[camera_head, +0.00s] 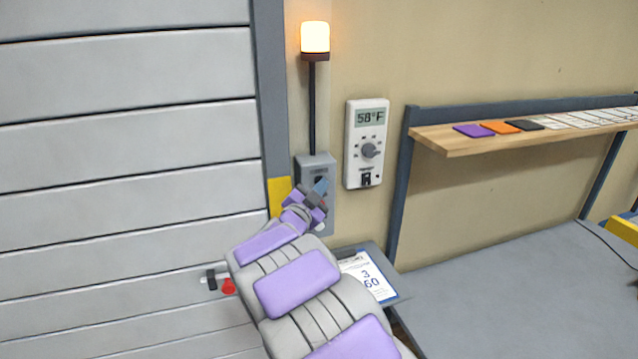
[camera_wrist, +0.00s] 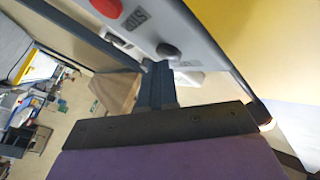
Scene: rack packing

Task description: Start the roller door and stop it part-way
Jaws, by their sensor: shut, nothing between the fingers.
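The grey slatted roller door (camera_head: 120,140) fills the left of the head view; its lower edge is out of view. The grey control box (camera_head: 316,165) is on the wall right of the door frame. In the wrist view the box's pale face (camera_wrist: 190,25) shows a red button (camera_wrist: 107,7) beside a STOP label (camera_wrist: 134,19) and a dark round button (camera_wrist: 168,51). My gripper (camera_head: 321,186) is shut and empty in front of the box. Its fingertips (camera_wrist: 157,70) also show in the wrist view, close by the dark button; I cannot tell if they touch it.
An orange beacon (camera_head: 315,38) glows above the box. A white thermostat-like meter (camera_head: 366,143) reading 58°F hangs to its right. A wooden shelf (camera_head: 480,143) holds coloured cards. A grey table (camera_head: 510,285) stands at lower right.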

